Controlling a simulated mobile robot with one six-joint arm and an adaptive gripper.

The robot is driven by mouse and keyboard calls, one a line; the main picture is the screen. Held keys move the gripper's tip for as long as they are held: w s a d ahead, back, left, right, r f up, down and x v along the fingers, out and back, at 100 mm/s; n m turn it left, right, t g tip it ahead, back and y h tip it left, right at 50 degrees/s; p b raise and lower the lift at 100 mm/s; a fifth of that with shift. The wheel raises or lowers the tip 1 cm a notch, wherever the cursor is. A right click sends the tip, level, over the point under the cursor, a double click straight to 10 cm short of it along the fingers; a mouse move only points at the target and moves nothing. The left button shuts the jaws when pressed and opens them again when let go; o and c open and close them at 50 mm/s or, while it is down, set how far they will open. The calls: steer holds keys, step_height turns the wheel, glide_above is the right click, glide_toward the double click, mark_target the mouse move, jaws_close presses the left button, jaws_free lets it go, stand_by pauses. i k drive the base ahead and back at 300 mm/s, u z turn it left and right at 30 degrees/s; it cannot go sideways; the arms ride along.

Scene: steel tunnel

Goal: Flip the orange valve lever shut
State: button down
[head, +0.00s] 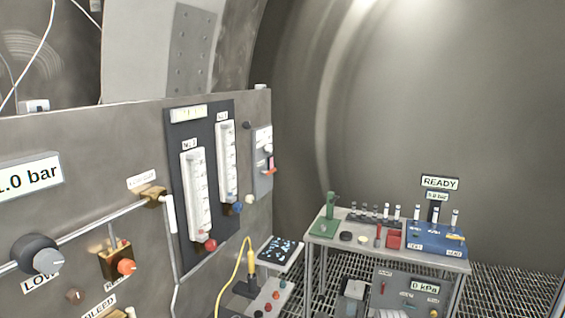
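I cannot single out the orange valve lever for certain in the head view. An orange-red knob (126,267) sits on a brass block (113,256) on the grey panel at lower left. A small orange-red piece (270,169) shows on a pale box (262,150) near the panel's right end; its shape is too small to tell. A brass fitting (152,196) sits on the pipe, with a white bar hanging beside it. My gripper is not in view.
Two flow tubes (198,195) (228,160) stand on a dark plate on the panel. A yellow cable (246,262) hangs below them. At right, a bench (325,229) carries vials, a green stand (329,206) and a blue box (436,239). Grated floor (510,285) shows at lower right.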

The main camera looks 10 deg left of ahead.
mark_target(267, 172)
steer(key=u, duration=0.3)
steer(key=i, duration=1.5)
steer(key=u, duration=0.4)
